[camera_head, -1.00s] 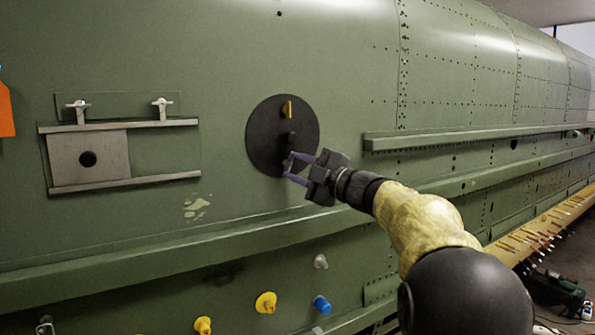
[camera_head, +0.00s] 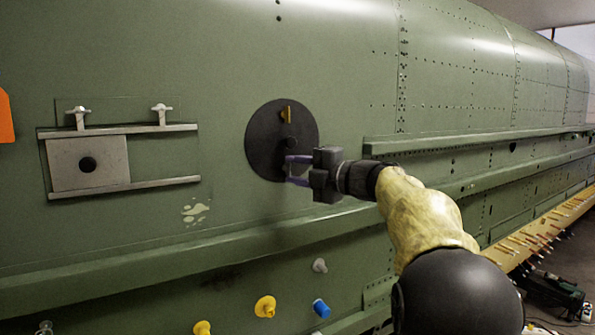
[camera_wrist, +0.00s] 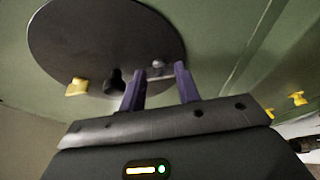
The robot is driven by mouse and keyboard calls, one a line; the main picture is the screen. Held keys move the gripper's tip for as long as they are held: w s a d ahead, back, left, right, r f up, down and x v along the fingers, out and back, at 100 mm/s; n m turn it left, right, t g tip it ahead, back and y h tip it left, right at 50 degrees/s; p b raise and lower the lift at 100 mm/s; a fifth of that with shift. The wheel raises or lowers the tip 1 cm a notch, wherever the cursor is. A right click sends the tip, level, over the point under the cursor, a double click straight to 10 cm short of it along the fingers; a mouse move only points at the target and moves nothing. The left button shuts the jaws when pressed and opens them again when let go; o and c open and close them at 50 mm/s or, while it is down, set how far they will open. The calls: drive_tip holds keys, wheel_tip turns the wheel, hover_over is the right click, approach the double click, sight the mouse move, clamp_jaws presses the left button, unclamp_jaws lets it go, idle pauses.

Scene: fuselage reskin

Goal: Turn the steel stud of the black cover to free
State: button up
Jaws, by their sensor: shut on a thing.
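The black cover (camera_head: 262,143) is a round dark disc on the green fuselage skin, and it also fills the upper left of the wrist view (camera_wrist: 85,35). A yellow stud (camera_head: 286,115) is near its top, and a black knob (camera_head: 291,142) is near its middle. In the wrist view the yellow stud (camera_wrist: 76,88), the black knob (camera_wrist: 115,80) and the small steel stud (camera_wrist: 158,68) lie in a row. My gripper (camera_head: 287,169) has its purple fingers at the cover's lower part. It is shut on the steel stud, which shows between the fingertips in the wrist view (camera_wrist: 160,72).
Left of the cover, a grey plate (camera_head: 70,178) with a dark hole sits between two rails below two wing-shaped fasteners. A green ledge (camera_head: 200,238) runs below the cover. Yellow knobs (camera_head: 265,306) and a blue knob (camera_head: 321,308) stick out lower down.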

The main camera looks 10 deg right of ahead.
drive_tip(key=o, duration=1)
drive_tip(key=shift+a, duration=0.1)
drive_tip(key=shift+s+d, duration=0.2)
drive_tip(key=shift+d, duration=0.1)
drive_tip(key=b+v, duration=0.5)
drive_tip(key=v, duration=1.1)
drive_tip(key=shift+s+d, duration=0.2)
drive_tip(key=shift+s, duration=0.15)
